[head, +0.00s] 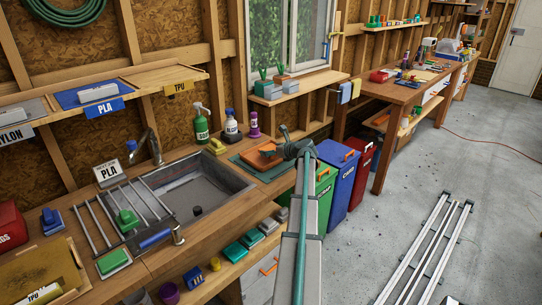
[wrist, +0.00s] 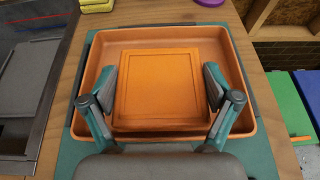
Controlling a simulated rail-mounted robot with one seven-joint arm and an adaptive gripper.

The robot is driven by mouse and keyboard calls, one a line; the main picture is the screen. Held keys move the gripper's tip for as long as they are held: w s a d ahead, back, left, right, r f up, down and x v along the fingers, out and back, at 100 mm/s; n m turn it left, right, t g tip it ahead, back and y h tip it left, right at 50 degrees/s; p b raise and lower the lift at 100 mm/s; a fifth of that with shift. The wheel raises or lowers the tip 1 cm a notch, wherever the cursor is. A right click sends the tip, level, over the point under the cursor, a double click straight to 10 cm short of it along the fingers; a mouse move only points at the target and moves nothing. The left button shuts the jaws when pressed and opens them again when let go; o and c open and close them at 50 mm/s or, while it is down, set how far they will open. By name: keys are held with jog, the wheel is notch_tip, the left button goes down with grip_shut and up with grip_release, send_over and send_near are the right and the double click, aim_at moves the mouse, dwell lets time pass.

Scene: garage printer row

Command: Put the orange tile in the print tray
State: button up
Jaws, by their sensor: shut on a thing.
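The orange tile (wrist: 164,88) is square with a raised border. My gripper (wrist: 166,92) is shut on it, one finger at its left side and one at its right. The tile is over or inside an orange-brown rimmed tray (wrist: 103,47); I cannot tell whether it touches the tray's floor. The tray also shows in the head view (head: 257,161), lying on a dark green mat (wrist: 75,152) on the wooden bench right of the sink. In the head view my gripper (head: 284,152) is at the tray's right side, and my arm partly hides that area.
The sink (head: 205,190) with a drying rack is left of the tray. Spray and soap bottles (head: 201,124) stand behind it. A yellow sponge (head: 216,147) lies by the sink's back edge. Green, blue (head: 338,172) and red bins stand on the floor right of the bench.

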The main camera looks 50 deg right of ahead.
jog(key=shift+f+p, duration=0.45)
jog(key=shift+f, duration=1.1)
jog(key=shift+f, duration=0.1)
jog(key=o, duration=0.9)
jog(key=b+v, duration=0.2)
jog(key=v, duration=1)
jog(key=shift+d, duration=0.15)
jog(key=shift+w, duration=0.1)
